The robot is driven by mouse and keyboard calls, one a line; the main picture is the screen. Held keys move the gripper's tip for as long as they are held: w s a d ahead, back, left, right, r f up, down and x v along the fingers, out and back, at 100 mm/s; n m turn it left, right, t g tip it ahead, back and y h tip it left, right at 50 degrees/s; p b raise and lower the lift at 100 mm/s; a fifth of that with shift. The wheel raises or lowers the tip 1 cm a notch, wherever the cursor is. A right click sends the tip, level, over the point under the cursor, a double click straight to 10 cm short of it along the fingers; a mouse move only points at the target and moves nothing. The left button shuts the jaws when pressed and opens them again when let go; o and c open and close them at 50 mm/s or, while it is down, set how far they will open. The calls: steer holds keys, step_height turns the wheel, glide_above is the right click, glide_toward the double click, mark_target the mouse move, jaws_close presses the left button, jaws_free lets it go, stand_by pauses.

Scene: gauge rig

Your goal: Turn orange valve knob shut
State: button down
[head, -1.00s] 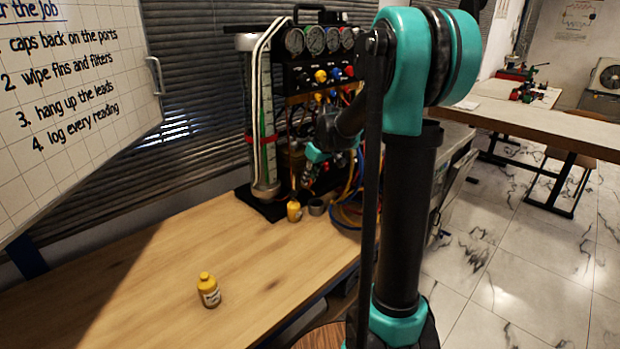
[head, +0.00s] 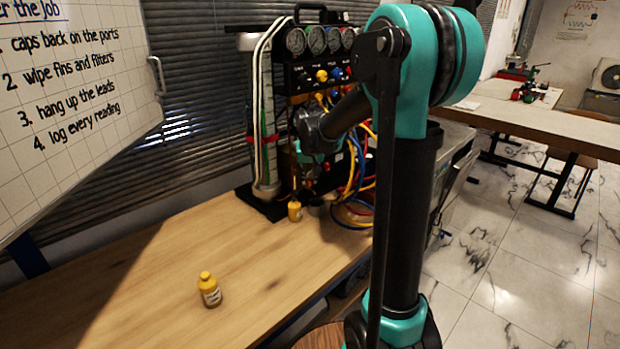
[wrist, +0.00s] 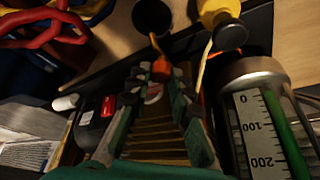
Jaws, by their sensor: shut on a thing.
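The orange valve knob (wrist: 160,69) shows in the wrist view between the tips of my gripper (wrist: 157,80). The fingers are closed in on it from both sides and cover part of it. In the head view my gripper (head: 309,170) is low at the front of the gauge rig (head: 302,77), just right of the clear measuring cylinder (head: 268,130). The knob cannot be made out there, as my wrist and the rig's shadow hide it.
The scaled cylinder (wrist: 262,115) stands close on the right of my fingers. A yellow bottle (head: 294,211) and dark cup (head: 316,207) stand before the rig. Hoses (head: 357,190) hang at right. Another yellow bottle (head: 209,291) stands on the otherwise clear wooden bench (head: 140,290).

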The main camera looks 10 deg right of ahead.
steer(key=shift+m, duration=0.3)
steer(key=c, duration=1.4)
jaws_free()
steer(key=shift+o, duration=0.2)
steer(key=v, duration=1.2)
steer(key=shift+a, duration=0.1)
